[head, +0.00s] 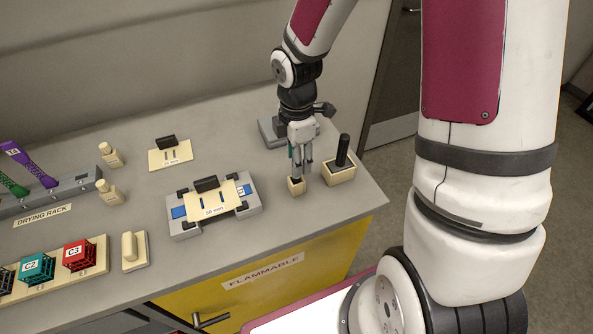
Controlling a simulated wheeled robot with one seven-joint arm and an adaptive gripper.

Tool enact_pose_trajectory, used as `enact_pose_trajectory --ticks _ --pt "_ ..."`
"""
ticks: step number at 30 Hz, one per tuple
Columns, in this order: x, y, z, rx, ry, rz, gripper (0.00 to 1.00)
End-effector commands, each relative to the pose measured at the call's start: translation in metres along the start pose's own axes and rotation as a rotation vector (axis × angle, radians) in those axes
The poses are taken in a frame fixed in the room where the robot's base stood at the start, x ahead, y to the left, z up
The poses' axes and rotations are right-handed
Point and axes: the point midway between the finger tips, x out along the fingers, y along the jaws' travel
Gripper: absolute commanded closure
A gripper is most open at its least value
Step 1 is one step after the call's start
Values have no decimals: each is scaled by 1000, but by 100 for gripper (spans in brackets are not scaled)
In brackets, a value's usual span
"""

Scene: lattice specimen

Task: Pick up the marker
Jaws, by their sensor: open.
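My gripper (302,171) points down at the right part of the grey counter, with its fingers apart. Its fingertips are at or just above a small beige holder (297,187). A thin teal strip (291,151) shows beside the fingers; it may be part of the marker, but the fingers hide most of that spot. I cannot tell whether the fingers touch anything. A black upright rod (343,149) stands in a beige block (341,175) just right of the gripper; I cannot tell whether it is a marker.
A grey device (270,132) stands behind the gripper. A grey fixture with a beige plate (213,201) lies to its left. Farther left are small beige bottles (110,155), a drying rack (75,188) and coloured baskets (79,255). The counter's right edge is close to the beige block.

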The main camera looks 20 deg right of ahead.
Motion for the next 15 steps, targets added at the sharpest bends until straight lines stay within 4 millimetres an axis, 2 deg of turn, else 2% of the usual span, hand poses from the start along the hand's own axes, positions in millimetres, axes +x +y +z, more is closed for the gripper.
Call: enact_pose_trajectory --ticks 3,11,13,15 --pt "12 0 0 -1 0 -1 60" --pt "14 0 0 0 0 1 60" --pt "14 0 0 0 0 1 71" --pt "14 0 0 0 0 1 87"
